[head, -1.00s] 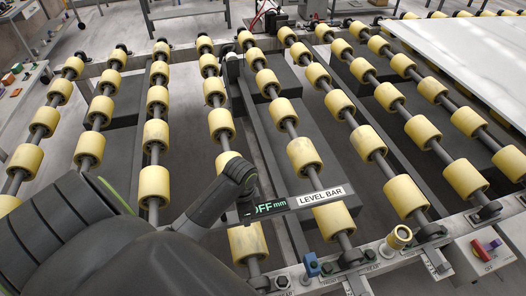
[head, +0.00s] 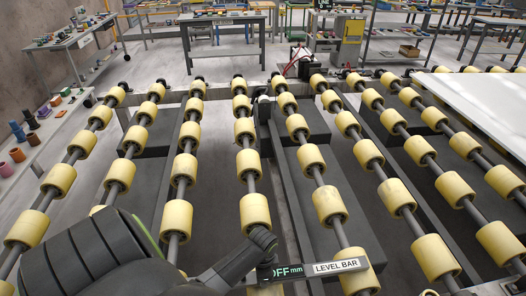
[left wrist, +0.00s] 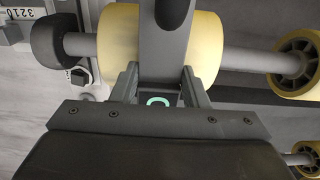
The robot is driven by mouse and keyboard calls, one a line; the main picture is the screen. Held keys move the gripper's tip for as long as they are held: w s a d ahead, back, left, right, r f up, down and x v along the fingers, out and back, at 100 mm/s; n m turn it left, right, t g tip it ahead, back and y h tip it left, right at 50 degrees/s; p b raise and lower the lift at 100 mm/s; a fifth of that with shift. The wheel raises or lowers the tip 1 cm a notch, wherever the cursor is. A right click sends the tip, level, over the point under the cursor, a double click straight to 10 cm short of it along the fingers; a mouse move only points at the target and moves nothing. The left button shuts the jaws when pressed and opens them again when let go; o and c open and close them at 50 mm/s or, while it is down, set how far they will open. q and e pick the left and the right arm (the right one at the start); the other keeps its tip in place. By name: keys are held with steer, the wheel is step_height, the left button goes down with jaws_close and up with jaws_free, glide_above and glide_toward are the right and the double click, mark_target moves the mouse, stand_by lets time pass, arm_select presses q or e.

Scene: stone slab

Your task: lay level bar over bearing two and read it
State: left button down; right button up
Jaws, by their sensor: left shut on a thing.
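The level bar (head: 335,267) is a thin grey bar with a white "LEVEL BAR" label and a dark display reading "OFF mm". It lies across the picture at the bottom of the head view, in front of yellow rollers. My left gripper (left wrist: 160,88) is shut on the level bar, which also shows in the left wrist view (left wrist: 166,35) between the fingers, with a yellow roller behind it. I cannot tell whether the bar touches anything below. A dark round shaft-end part (left wrist: 50,28) shows at upper left there. Bearing two cannot be identified. My right gripper is not in view.
Rows of yellow rollers (head: 254,212) on dark shafts fill the frame. A pale slab (head: 490,98) rests on the rollers at right. A side bench (head: 52,128) with small parts stands at left.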

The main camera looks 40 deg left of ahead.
arm_select(q)
steer(key=c, duration=0.8)
jaws_free()
step_height(320, 180, up, 12)
steer(key=shift+r, duration=0.1)
stand_by(0.5)
